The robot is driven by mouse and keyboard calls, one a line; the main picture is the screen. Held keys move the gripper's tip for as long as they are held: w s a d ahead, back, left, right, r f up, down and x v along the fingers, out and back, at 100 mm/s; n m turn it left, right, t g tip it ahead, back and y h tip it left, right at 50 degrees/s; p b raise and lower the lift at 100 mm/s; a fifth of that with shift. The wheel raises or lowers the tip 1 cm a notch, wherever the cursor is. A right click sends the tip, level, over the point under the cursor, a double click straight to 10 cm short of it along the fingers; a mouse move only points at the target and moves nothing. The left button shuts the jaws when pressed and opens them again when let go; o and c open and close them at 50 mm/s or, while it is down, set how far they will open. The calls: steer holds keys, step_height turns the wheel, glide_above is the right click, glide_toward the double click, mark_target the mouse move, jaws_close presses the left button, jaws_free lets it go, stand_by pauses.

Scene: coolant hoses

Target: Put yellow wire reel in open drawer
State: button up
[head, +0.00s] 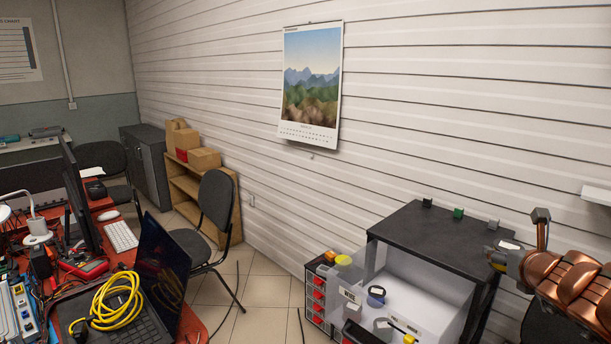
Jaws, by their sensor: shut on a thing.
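A yellow round thing (343,260), which looks like the yellow wire reel, sits on top of a small cabinet beside the black table; its details are too small to tell. My copper-coloured arm enters at the right edge. My gripper (515,240) appears at its left end, over the right side of the black table, away from the yellow thing. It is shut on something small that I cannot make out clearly.
The black table (415,232) carries several small blocks along its back edge. Small reel-like things, one dark (376,292), lie in front of the drawer area. A yellow cable coil (112,302) lies on a laptop at left. A chair (213,205) stands mid-floor.

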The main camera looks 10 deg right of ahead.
steer(key=shift+w+a+f, duration=0.1)
steer(key=shift+w+f, duration=0.35)
steer(key=shift+w, duration=0.15)
steer(key=shift+s, duration=0.15)
steer(key=w+a+f+b, duration=0.6)
steer(key=w+a+f, duration=0.65)
steer(key=a, duration=0.35)
steer(key=w+a+f+b, duration=0.2)
steer(key=w+a, duration=0.1)
steer(key=a, duration=0.6)
steer(key=w+a+f+b, duration=0.2)
steer(key=w+a, duration=0.1)
steer(key=a, duration=0.5)
step_height(320, 180, up, 16)
steer(key=p, duration=1.5)
steer(key=shift+s+d+f+y, duration=0.15)
steer(key=shift+s+y, duration=0.1)
steer(key=shift+y, duration=0.05)
steer(key=shift+f+n, duration=0.1)
steer(key=shift+n, duration=0.2)
